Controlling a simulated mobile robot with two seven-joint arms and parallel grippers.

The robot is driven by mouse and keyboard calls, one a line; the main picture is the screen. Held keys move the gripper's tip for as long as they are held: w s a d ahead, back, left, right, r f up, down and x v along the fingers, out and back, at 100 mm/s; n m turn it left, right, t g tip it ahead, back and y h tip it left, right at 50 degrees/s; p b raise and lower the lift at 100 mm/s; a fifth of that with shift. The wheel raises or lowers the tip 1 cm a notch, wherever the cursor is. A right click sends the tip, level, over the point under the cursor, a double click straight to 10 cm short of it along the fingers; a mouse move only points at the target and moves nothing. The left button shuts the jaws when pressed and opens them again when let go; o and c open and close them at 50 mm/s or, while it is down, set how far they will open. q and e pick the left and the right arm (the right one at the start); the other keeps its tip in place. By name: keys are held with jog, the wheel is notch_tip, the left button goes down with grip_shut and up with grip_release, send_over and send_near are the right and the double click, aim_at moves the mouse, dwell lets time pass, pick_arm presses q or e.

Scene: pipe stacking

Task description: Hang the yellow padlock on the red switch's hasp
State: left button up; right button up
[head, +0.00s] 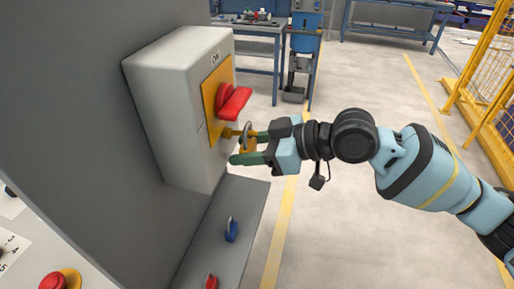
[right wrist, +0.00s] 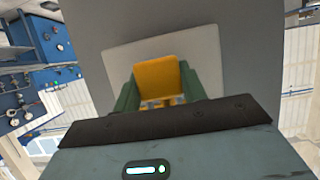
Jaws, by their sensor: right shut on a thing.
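The red switch (head: 236,101) sits on a yellow plate (head: 213,92) on the front of a light grey box. A small yellow hasp (head: 230,132) sticks out below the red handle. My right gripper (head: 241,148) is shut on the yellow padlock (head: 249,146), just below and right of the switch. The padlock's grey shackle points up, close to the hasp's end; I cannot tell whether it is around the hasp or beside it. My left gripper is not in view.
The grey box (head: 170,105) is fixed to a dark grey panel (head: 95,80). Below it a grey shelf (head: 205,255) carries a blue padlock (head: 231,231) and a red one (head: 211,282). A red button (head: 52,281) is at lower left. Open floor lies to the right.

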jog(key=shift+x, duration=0.8)
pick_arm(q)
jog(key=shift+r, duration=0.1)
pick_arm(e)
jog(key=shift+f, duration=0.1)
jog(key=o, duration=1.1)
jog(key=shift+a, duration=0.1)
jog(key=shift+s, duration=0.15)
jog(key=v, duration=0.6)
jog(key=shift+d+b, duration=0.4)
jog(key=shift+d, duration=0.05)
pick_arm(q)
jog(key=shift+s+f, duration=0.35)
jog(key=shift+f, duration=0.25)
pick_arm(e)
jog(key=shift+d+r, duration=0.4)
jog(key=shift+d, duration=0.05)
